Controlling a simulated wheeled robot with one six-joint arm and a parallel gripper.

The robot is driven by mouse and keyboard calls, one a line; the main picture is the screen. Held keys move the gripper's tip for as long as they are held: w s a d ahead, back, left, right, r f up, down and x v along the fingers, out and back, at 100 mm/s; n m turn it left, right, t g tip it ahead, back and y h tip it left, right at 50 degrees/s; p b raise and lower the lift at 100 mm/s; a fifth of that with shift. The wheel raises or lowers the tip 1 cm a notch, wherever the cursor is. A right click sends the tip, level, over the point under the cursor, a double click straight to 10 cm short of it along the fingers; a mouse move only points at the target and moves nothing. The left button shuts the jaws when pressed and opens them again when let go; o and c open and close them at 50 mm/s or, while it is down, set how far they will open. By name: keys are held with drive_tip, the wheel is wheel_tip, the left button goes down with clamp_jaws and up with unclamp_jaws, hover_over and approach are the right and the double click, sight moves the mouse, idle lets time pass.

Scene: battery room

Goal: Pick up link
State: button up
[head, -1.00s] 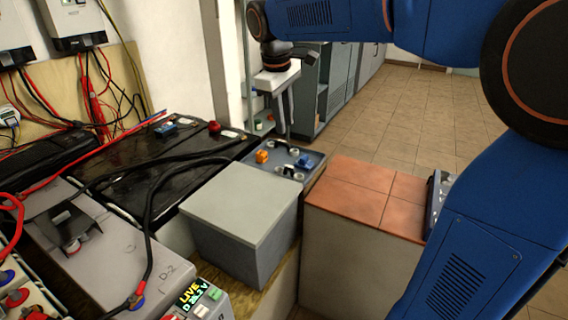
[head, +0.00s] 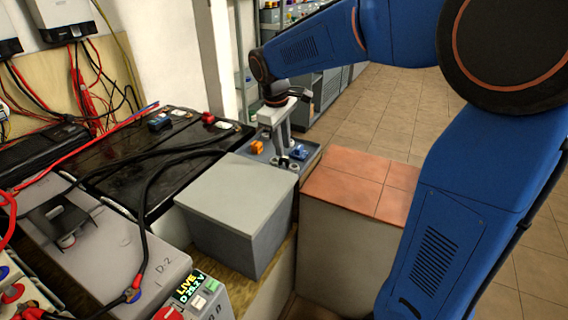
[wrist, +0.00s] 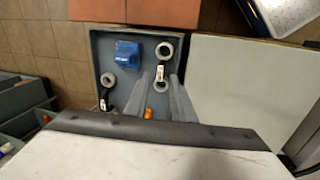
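The grey tray (wrist: 96,50) holds two dark links with metal ring ends. One link (wrist: 162,67) lies at the tray's right side in the wrist view, with a pale label; its near ring shows between my fingers. The other link (wrist: 104,97) lies at the left, and a link end also shows in the head view (head: 284,163). My gripper (wrist: 160,78) is open, its two fingers apart and pointing down over the tray, with nothing held. It shows above the tray in the head view (head: 283,148). Contact with the link cannot be told.
A blue piece (wrist: 127,55) and an orange piece (head: 257,147) share the tray. A grey box (head: 235,195) stands in front of it, black batteries (head: 150,155) with cables to the left, and a tile-topped block (head: 350,180) to the right.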

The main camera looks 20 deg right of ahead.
sight(284, 158)
drive_tip(key=shift+w+d+f, duration=0.1)
drive_tip(key=shift+d+f, duration=0.05)
drive_tip(key=shift+f, duration=1.1)
drive_tip(key=shift+w+d+f, duration=0.1)
drive_tip(key=shift+d+f, duration=0.05)
drive_tip(key=shift+f, duration=1.1)
clamp_jaws()
